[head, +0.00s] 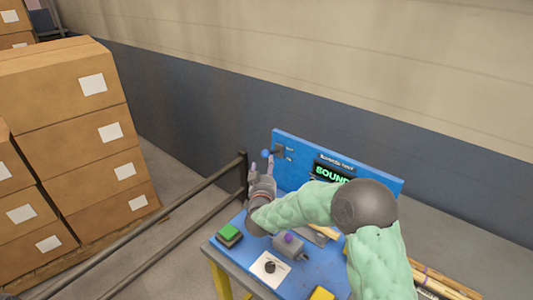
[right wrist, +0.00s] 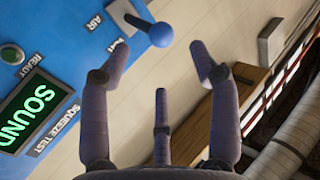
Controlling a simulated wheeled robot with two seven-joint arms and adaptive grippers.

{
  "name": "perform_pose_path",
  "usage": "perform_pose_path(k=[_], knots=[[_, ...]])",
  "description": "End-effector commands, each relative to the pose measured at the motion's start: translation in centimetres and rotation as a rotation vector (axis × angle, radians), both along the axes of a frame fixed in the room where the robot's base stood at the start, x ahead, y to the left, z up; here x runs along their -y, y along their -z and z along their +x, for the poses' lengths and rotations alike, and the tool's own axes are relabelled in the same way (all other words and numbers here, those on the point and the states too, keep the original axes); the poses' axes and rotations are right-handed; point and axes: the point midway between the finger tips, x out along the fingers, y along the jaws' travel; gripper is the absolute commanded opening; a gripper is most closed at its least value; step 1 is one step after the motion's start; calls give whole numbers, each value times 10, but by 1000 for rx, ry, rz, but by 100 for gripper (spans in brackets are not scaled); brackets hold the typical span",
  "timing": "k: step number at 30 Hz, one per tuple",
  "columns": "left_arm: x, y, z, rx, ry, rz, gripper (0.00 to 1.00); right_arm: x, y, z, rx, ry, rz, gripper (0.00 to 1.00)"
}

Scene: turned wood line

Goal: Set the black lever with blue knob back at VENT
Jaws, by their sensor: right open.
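The black lever (right wrist: 137,21) with its blue knob (right wrist: 161,35) sticks out from the blue panel in the right wrist view. The blue knob also shows in the head view (head: 265,153), at the panel's left end. An AIR label (right wrist: 95,22) is beside the lever, and a second label is partly hidden by a finger. I cannot tell at which label the lever stands. My right gripper (head: 261,167) is open and empty, its fingers just short of the knob; in the right wrist view its fingertips (right wrist: 159,47) spread either side below the knob, apart from it.
The blue panel (head: 380,182) carries a lit green display (head: 332,175). Dark rails (head: 185,198) run at left, beside stacked cartons (head: 70,130).

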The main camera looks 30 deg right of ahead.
Motion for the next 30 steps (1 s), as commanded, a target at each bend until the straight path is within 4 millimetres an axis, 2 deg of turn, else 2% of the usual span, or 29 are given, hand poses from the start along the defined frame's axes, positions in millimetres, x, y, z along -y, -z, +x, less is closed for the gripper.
perform_pose_path(k=[6,12,18,27,29,30], knots=[[0,7,0,0,0,0,0,21,2,35,1,3,1,62],[0,11,0,1,0,0,0,35,2,60,0,0,0,62],[0,13,0,1,0,0,0,42,1,71,-1,0,1,62],[0,13,0,1,0,0,0,43,1,73,-1,0,1,62],[0,13,0,1,0,0,0,43,1,73,-1,0,1,48],[0,13,0,1,0,0,0,43,1,73,-1,0,1,36]])
